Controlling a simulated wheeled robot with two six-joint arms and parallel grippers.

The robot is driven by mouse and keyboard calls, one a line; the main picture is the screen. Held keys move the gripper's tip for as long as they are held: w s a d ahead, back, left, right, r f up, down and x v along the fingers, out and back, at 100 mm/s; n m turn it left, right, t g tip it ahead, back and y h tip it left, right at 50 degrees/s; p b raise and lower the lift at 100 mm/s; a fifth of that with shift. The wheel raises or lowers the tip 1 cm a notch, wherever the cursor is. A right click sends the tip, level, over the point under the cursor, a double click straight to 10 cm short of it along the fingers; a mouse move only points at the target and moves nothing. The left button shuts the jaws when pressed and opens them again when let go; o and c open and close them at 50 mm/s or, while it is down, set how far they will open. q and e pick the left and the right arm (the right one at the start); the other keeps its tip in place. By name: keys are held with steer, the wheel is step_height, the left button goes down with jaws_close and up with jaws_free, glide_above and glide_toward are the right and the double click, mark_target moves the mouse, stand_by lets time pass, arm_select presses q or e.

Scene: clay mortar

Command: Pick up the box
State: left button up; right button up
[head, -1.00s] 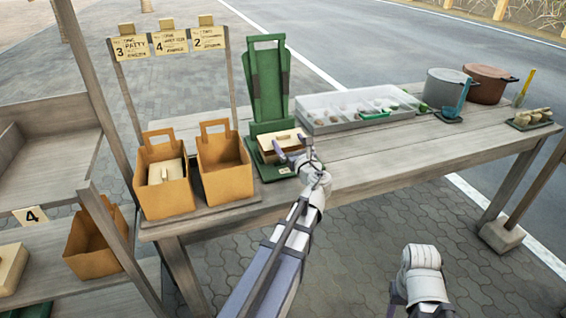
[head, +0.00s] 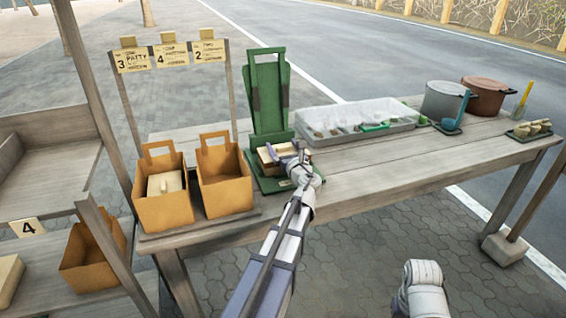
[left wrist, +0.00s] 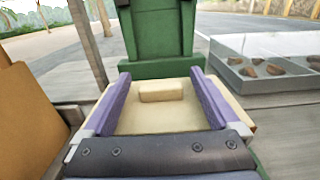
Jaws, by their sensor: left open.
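A cream box (head: 272,152) with a raised tab on its lid sits on the base of a green stand (head: 268,98). In the left wrist view the box (left wrist: 160,116) lies between the two purple fingers of my left gripper (left wrist: 165,90), with the stand's upright (left wrist: 160,35) behind it. The gripper is open, one finger along each side of the box. In the head view my left gripper (head: 296,158) partly hides the box's right side. Whether the fingers touch the box I cannot tell.
Two brown paper bags stand left of the stand; the left bag (head: 163,200) holds a cream box, the right bag (head: 222,185) looks empty. A clear-sided tray (head: 355,125) with several small items lies to the right. Pots (head: 442,102) stand farther right. The table's front middle is clear.

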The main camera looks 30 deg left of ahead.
arm_select(q)
steer(key=x, duration=0.2)
steer(key=shift+w+a, duration=0.25)
steer(key=shift+a, duration=0.05)
steer(key=shift+c, duration=0.2)
jaws_close()
stand_by(0.3)
